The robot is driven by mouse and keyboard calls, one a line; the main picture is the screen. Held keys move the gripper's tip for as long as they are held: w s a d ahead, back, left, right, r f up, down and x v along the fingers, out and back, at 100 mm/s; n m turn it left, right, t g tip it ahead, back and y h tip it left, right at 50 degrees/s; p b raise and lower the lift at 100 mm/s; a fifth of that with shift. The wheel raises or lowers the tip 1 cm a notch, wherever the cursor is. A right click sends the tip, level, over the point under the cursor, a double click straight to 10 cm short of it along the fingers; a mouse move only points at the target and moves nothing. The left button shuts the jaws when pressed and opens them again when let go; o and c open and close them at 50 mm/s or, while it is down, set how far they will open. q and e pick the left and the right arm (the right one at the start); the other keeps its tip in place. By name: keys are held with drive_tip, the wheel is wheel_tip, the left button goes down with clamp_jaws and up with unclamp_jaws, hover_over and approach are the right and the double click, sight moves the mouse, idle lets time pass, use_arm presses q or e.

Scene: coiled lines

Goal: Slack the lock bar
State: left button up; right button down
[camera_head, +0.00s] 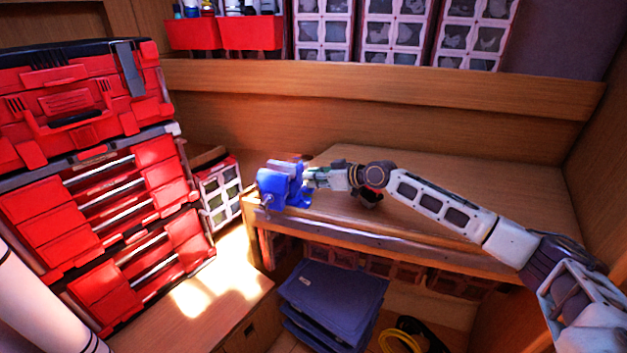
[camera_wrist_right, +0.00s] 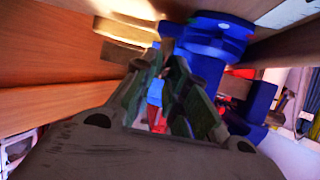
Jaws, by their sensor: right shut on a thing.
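A blue bench vise (camera_head: 282,186) sits at the left end of the wooden workbench. It also fills the upper right of the right wrist view (camera_wrist_right: 208,55), close beside the fingers. My right gripper (camera_head: 318,178) reaches in from the right, against the vise's right side. In the right wrist view its green-grey fingers (camera_wrist_right: 160,85) are closed in toward each other at the vise. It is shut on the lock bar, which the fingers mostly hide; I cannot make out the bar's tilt. My left gripper is out of view.
A red tool chest (camera_head: 75,130) stands at the left. Blue folded crates (camera_head: 330,300) are stacked below the bench. A yellow coil (camera_head: 402,338) lies on the floor. The wooden workbench top (camera_head: 470,180) is clear behind my right arm.

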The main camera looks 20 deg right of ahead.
drive_tip(key=shift+f, duration=0.2)
drive_tip(key=c, duration=1.4)
unclamp_jaws()
drive_tip(key=shift+c, duration=0.2)
drive_tip(key=shift+r, duration=0.15)
wheel_tip(320, 180, up, 10)
drive_tip(key=shift+w, duration=0.1)
drive_tip(key=shift+a, duration=0.1)
